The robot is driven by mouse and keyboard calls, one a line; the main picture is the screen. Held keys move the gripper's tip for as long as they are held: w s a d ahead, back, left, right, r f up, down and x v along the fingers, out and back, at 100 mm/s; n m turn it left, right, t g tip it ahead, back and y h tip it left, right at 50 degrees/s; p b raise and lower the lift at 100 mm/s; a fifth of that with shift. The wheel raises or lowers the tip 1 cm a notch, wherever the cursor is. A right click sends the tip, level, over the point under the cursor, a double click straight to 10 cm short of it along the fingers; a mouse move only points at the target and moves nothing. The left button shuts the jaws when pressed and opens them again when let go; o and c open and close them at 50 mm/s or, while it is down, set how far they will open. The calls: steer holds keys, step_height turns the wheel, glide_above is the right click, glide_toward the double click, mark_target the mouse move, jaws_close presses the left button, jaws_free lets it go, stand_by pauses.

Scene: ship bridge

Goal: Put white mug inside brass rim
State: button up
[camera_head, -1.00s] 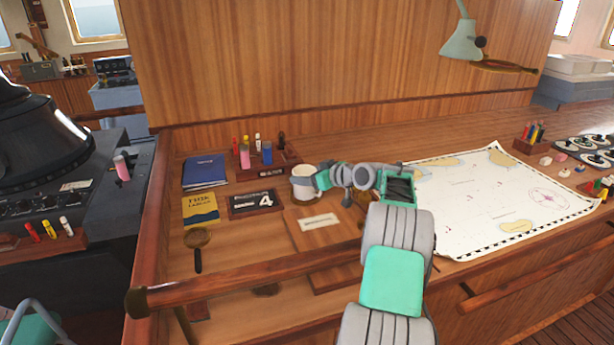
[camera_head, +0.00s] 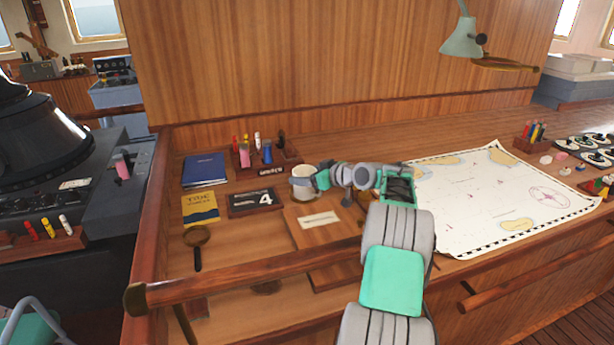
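The white mug (camera_head: 306,195) stands upright on the chart table, just behind the wooden board. My gripper (camera_head: 300,182) is at the mug, with its grey fingers level with the upper part of the mug, partly covering it. Whether the fingers are closed on it is too small to tell. No brass rim for the mug can be made out for sure. A round magnifying glass (camera_head: 197,236) with a brownish rim and dark handle lies at the left. A dark round patch (camera_head: 266,288) shows partly below the front rail. My arm hides part of the table right of the mug.
Behind the mug is a pen rack (camera_head: 266,162). A chart (camera_head: 490,200) covers the right side. A wooden rail (camera_head: 240,274) runs along the front.

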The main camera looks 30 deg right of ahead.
steer(key=o, duration=0.3)
steer(key=shift+f, duration=0.1)
